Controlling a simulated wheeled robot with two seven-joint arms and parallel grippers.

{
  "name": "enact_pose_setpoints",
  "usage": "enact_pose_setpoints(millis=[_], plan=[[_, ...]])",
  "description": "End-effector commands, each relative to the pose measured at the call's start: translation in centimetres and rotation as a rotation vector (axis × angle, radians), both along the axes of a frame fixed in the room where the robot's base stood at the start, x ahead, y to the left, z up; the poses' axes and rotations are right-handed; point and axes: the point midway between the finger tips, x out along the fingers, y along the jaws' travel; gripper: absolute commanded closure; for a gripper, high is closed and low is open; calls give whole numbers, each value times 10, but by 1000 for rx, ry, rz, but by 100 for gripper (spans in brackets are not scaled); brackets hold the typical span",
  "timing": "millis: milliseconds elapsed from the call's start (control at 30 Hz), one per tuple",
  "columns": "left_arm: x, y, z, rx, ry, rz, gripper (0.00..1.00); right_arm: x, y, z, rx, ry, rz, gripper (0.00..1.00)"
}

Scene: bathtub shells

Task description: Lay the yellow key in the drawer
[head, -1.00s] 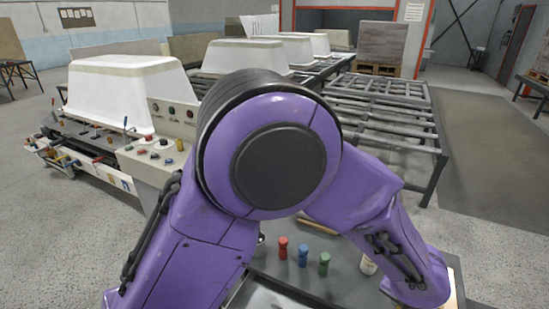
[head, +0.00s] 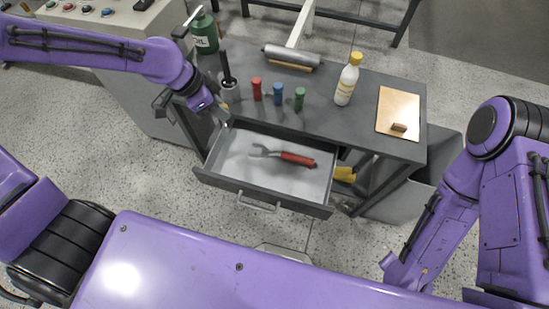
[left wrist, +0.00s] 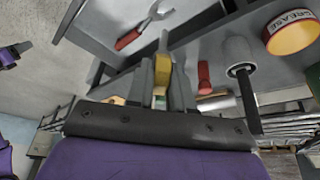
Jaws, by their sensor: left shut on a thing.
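My left gripper (head: 222,112) is at the table's left end, beside the back left corner of the open drawer (head: 273,195). In the left wrist view, its fingers (left wrist: 162,80) are shut on the yellow key (left wrist: 163,66). In the head view, only a small yellowish bit of the key shows at the fingertips. The drawer is pulled out under the tabletop and holds a red-handled wrench (head: 285,157). The wrench also shows in the left wrist view (left wrist: 142,27). My right arm is at the right, but its gripper is not seen.
Red (head: 257,89), blue (head: 278,94) and green (head: 299,98) pegs stand on the tabletop (head: 335,124). A grey cup (head: 230,92), green can (head: 204,35), bottle (head: 347,80) and board (head: 398,108) are there too. The drawer's left part is bare.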

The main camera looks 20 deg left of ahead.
Motion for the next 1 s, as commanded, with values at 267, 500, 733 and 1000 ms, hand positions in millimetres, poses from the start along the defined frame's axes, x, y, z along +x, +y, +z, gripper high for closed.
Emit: enact_pose_setpoints(millis=[267,500,733,1000], plan=[[-72,9,-61,-2,-1,-622,100,0,0,-14,0,0,0,57],[-72,-26,-87,4,3,-713,100,0,0,-29,0,0,0,57],[-52,-88,-120,4,3,-710,100,0,0,-40,0,0,0,57],[-39,-121,-159,2,-4,-705,100,0,0,-44,0,0,0,57]])
